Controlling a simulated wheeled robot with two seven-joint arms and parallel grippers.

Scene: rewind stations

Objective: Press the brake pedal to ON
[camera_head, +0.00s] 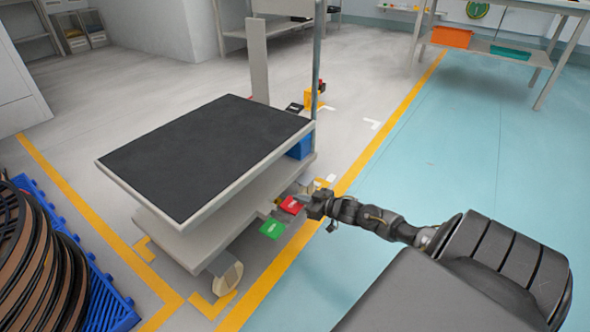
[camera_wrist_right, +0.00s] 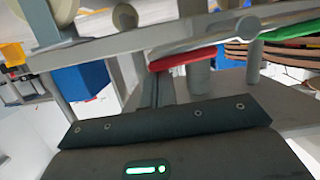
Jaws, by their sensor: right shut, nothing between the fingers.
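A grey cart (camera_head: 230,185) with a black top stands in the middle of the head view. Low on its near right side are a red pedal (camera_head: 291,205) and a green pedal (camera_head: 271,228); their lettering is too small to read. My right gripper (camera_head: 314,206) is shut and empty, right beside the red pedal. Whether it touches the pedal I cannot tell. In the right wrist view the red pedal (camera_wrist_right: 183,59) shows edge-on just ahead of the gripper, and the green pedal (camera_wrist_right: 298,30) is at the upper right. My left gripper is not in view.
A blue bin (camera_head: 300,147) sits on the cart's lower shelf. Cable reels (camera_head: 35,250) stand on a blue pallet (camera_head: 108,302) at the left. A table with an orange bin (camera_head: 452,37) is at the back right. The teal floor (camera_head: 430,150) right of the cart is clear.

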